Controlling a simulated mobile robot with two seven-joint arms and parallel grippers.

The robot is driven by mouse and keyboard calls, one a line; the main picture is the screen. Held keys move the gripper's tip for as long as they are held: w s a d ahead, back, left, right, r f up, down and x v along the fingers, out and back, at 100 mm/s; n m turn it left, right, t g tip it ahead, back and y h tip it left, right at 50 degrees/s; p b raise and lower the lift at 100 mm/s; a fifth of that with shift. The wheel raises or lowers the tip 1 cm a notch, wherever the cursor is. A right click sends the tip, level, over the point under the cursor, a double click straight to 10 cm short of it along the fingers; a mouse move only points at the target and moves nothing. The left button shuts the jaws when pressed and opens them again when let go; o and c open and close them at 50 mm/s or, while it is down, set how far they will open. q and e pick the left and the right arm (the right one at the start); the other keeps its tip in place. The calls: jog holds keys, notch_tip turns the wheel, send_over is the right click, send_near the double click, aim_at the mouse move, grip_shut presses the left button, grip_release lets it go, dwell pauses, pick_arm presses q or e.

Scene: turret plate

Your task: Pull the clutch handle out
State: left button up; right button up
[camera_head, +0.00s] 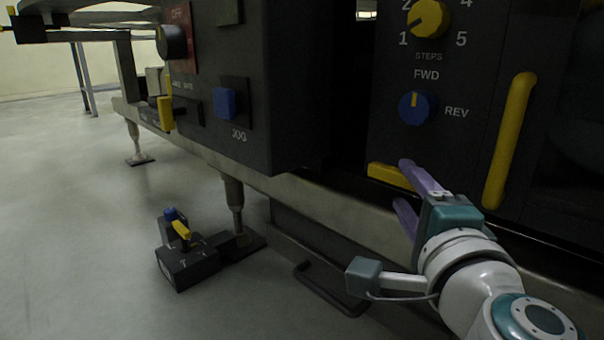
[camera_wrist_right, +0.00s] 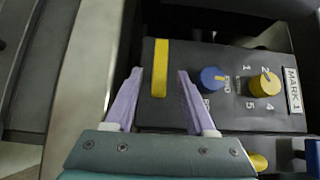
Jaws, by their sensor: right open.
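A yellow horizontal bar (camera_head: 388,176) sits at the bottom of the dark control panel (camera_head: 445,150). It also shows in the right wrist view (camera_wrist_right: 160,68), upright there and between the spread fingers. A long yellow handle (camera_head: 508,140) stands upright on the panel's right side. No clutch label is readable, so I cannot tell which one is the clutch handle. My right gripper (camera_head: 400,183) is open and empty, its purple fingers (camera_wrist_right: 155,98) pointing at the horizontal bar. The fingers partly hide the bar's right end in the head view. My left gripper is not in view.
Above the bar are a blue FWD/REV knob (camera_head: 415,107) and a yellow STEPS dial (camera_head: 430,18). A dark box (camera_head: 270,80) with a blue button (camera_head: 225,102) stands left of the panel. A small control unit (camera_head: 187,262) is on the floor.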

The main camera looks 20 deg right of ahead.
aim_at(400, 180)
jog(key=x, duration=0.5)
grip_shut()
dwell(0.4)
dwell(1.0)
